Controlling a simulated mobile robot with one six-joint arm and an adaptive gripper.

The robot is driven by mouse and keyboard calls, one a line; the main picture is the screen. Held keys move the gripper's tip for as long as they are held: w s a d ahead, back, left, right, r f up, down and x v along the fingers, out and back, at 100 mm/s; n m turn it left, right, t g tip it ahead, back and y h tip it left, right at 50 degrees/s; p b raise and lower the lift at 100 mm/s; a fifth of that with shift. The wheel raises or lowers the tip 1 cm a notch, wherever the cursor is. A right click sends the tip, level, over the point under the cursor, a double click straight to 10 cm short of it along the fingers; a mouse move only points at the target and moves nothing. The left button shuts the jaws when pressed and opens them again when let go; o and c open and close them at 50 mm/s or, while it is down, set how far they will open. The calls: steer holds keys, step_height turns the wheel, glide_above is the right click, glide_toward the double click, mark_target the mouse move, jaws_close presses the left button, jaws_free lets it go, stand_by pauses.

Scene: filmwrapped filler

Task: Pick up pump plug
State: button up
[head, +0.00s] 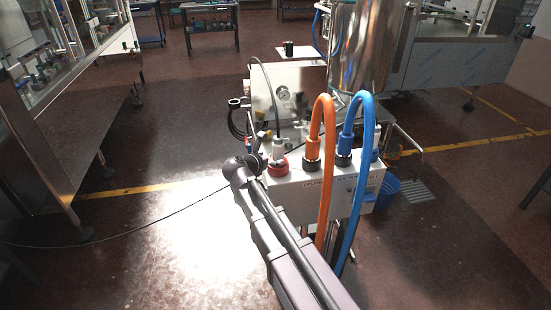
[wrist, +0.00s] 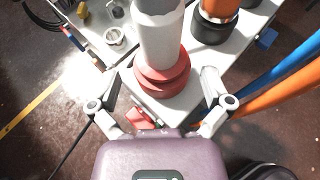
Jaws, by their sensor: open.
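A white, upright plug with a red ringed base, which looks like the pump plug (head: 279,153), stands at the left end of a white box. In the wrist view the pump plug (wrist: 160,45) is large and upright, just beyond my gripper. My gripper (wrist: 160,80) is open. Its two fingers are spread to the left and right of the red base, with a gap on each side. Nothing is held. In the head view my gripper (head: 257,150) is just left of the plug, partly hidden by my own arm.
The white box (head: 358,205) also carries an orange hose (head: 327,180) and a blue hose (head: 357,180), close right of the plug. A steel tank (head: 360,45) and a gauge panel (head: 292,80) stand behind. Open floor lies to the left.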

mark_target(275, 148)
steer(key=shift+b+x, duration=0.95)
steer(key=shift+x, duration=1.6)
steer(key=shift+d, duration=0.1)
steer(key=shift+s, duration=0.1)
jaws_close()
steer(key=shift+r, duration=0.15)
step_height(275, 148, up, 4)
steer(key=p, duration=0.4)
steer(key=shift+f, duration=0.2)
steer(key=s+a, duration=0.3)
steer(key=s, duration=0.4)
steer(key=s+a+r+p, duration=0.1)
steer(key=s+a, duration=0.1)
steer(key=s, duration=0.6)
steer(key=shift+a, duration=0.4)
steer(key=shift+r, duration=0.1)
